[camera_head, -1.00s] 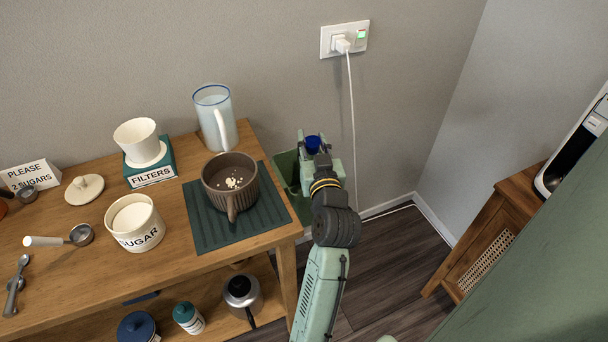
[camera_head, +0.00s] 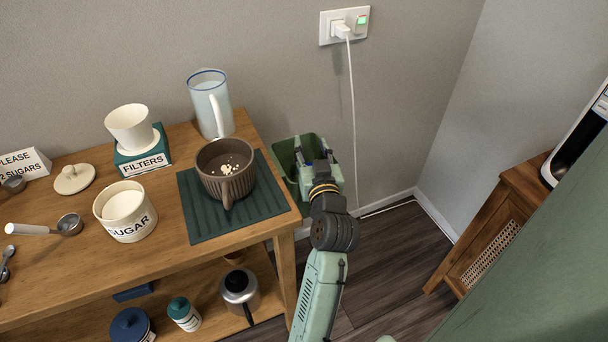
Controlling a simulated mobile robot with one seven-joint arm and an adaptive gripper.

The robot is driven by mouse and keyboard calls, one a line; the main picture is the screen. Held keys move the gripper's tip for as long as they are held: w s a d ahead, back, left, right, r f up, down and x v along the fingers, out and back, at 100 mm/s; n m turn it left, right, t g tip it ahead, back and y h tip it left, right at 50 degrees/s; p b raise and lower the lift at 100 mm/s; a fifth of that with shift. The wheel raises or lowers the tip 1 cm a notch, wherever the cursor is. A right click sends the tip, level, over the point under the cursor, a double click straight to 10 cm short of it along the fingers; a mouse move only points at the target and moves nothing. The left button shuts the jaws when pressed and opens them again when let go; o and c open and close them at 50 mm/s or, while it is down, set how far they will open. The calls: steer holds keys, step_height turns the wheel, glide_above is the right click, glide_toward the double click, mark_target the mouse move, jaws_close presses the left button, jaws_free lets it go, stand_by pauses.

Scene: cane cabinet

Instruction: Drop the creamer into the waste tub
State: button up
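The green waste tub (camera_head: 284,156) stands on the floor against the wall, just right of the wooden cart. My gripper (camera_head: 312,148) is over the tub, with its two fingers spread apart and nothing visible between them. The gripper and wrist cover part of the tub's opening. The creamer is not visible now; the inside of the tub is mostly hidden.
The cart top (camera_head: 85,238) holds a brown mug (camera_head: 225,182) on a green mat (camera_head: 203,222), a pitcher (camera_head: 207,105), a sugar pot (camera_head: 127,228) and a filter holder (camera_head: 130,128). A white cord (camera_head: 352,120) hangs close to the tub's right side.

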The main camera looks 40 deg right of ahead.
steer(key=shift+o, duration=1.3)
steer(key=v, duration=0.7)
steer(key=shift+s, duration=0.25)
steer(key=shift+a, duration=0.1)
